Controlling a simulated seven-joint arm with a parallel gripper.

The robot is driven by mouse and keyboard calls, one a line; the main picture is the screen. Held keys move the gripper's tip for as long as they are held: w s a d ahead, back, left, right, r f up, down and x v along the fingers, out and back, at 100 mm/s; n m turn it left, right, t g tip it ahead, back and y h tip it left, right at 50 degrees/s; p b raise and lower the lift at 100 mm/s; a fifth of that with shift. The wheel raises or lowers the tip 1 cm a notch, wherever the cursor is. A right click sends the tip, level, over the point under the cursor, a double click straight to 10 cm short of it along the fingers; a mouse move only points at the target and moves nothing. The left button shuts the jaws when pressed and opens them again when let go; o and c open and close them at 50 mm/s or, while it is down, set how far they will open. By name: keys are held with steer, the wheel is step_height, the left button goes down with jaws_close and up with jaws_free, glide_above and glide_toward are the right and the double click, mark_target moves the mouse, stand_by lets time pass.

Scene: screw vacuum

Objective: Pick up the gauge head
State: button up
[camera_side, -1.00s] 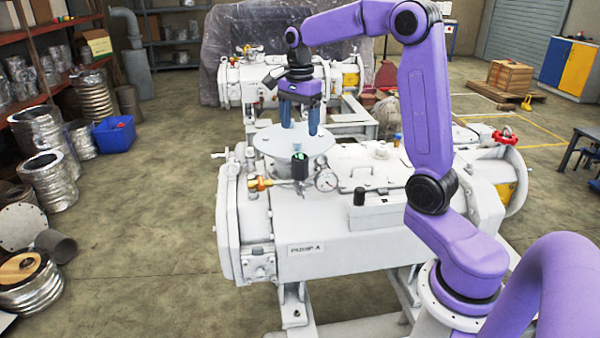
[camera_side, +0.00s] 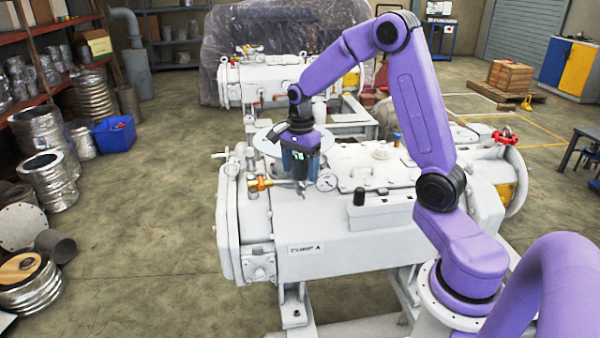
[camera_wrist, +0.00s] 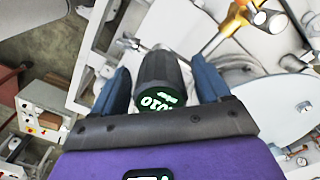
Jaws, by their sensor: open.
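The gauge head (camera_side: 299,156) is a dark cylinder with a lit green display, standing on the pipework at the front of the white pump body. In the wrist view my gripper (camera_wrist: 160,72) is open, with a gap visible between the head and each finger. The lower end of the head is partly hidden in the side view.
A dial gauge (camera_side: 326,182) stands close to the right of my fingers. The round flange plate (camera_side: 264,141) lies just behind. Pump A (camera_side: 350,235) fills the space below.

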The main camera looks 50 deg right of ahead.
steer(key=shift+f, duration=0.2)
steer(key=c, duration=1.2)
steer(key=shift+c, duration=0.2)
steer(key=shift+r, duration=0.2)
